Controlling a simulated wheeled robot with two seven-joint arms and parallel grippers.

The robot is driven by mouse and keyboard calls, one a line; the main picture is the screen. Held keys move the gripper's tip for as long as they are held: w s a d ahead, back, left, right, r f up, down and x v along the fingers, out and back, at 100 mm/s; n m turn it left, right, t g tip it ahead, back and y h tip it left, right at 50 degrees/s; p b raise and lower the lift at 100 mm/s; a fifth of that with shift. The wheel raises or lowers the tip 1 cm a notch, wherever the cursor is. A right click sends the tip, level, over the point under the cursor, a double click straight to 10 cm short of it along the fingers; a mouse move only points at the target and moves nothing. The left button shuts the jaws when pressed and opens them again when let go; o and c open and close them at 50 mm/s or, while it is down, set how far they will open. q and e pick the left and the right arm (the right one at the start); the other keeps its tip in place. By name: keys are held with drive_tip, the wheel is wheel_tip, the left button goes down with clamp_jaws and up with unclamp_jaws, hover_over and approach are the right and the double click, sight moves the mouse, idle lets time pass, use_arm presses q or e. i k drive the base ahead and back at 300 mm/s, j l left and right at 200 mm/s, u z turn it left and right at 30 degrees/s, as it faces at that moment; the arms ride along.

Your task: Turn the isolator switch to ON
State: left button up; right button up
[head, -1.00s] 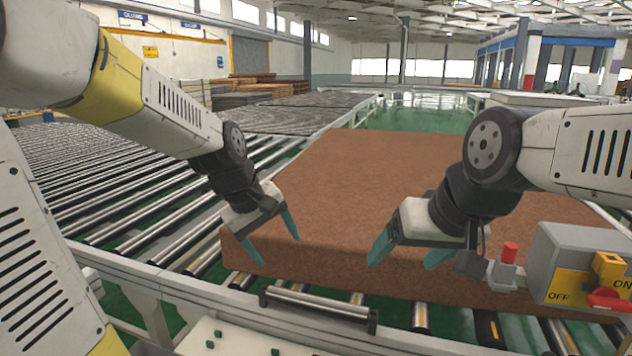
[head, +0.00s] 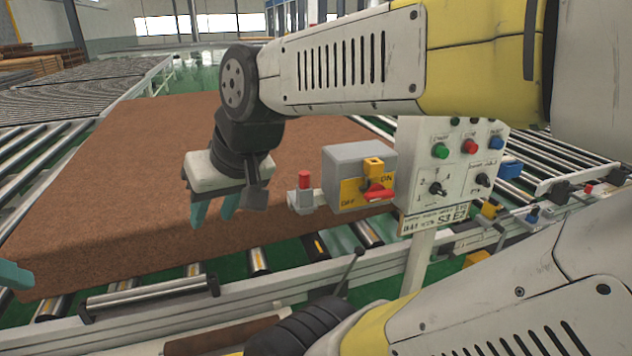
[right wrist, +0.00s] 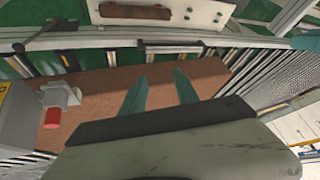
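The isolator switch is a grey box (head: 358,157) with a yellow plate marked OFF at lower left and ON at right. A yellow block (head: 373,167) and a red handle (head: 377,192) sit on its front. The handle lies below the ON mark; I cannot tell its exact setting. My right gripper (head: 213,208) is open and empty, left of the box and over the brown mattress, apart from the switch. Its spread teal fingers also show in the right wrist view (right wrist: 160,90). Only a teal fingertip of my left gripper (head: 14,275) shows at the left edge.
A red-topped post (head: 304,182) stands between my right gripper and the switch box. A control panel (head: 450,165) with buttons and knobs stands right of the box. The mattress (head: 110,190) lies on the roller conveyor (head: 258,262). A metal rail runs along the front.

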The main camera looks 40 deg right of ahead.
sight(377, 192)
drive_tip(key=z, duration=1.95)
drive_tip(key=k+l+u, duration=0.2)
drive_tip(key=k+l, duration=0.15)
drive_tip(key=k, duration=0.2)
